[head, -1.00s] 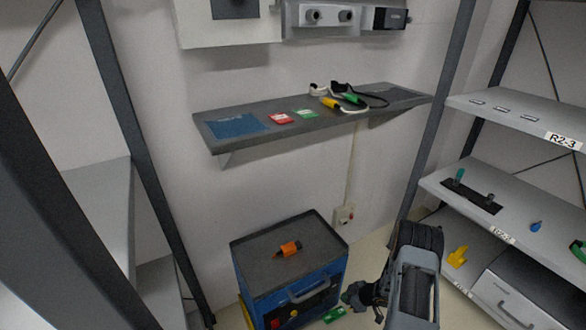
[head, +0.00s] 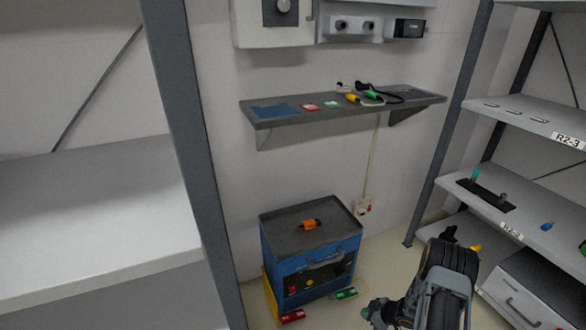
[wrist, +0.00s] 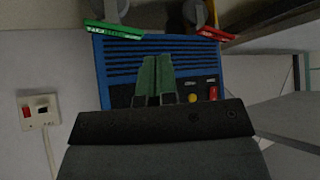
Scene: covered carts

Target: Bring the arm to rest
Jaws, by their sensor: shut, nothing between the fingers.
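My arm (head: 442,285) is at the lower right of the head view. My gripper (head: 372,312) shows at the bottom edge there, low and right of the blue cart (head: 282,272). In the wrist view my gripper (wrist: 155,78) has its two green fingers together, with nothing between them. Behind the fingers is the blue cart's vented side (wrist: 128,50), seen turned over. The fingers overlap its panel in the picture; I cannot tell the exact gap.
An orange item (head: 308,224) lies on the cart's top. Racks stand left (head: 190,150) and right (head: 520,120). A wall shelf (head: 290,118) hangs behind. A wall socket (wrist: 39,111) is left in the wrist view.

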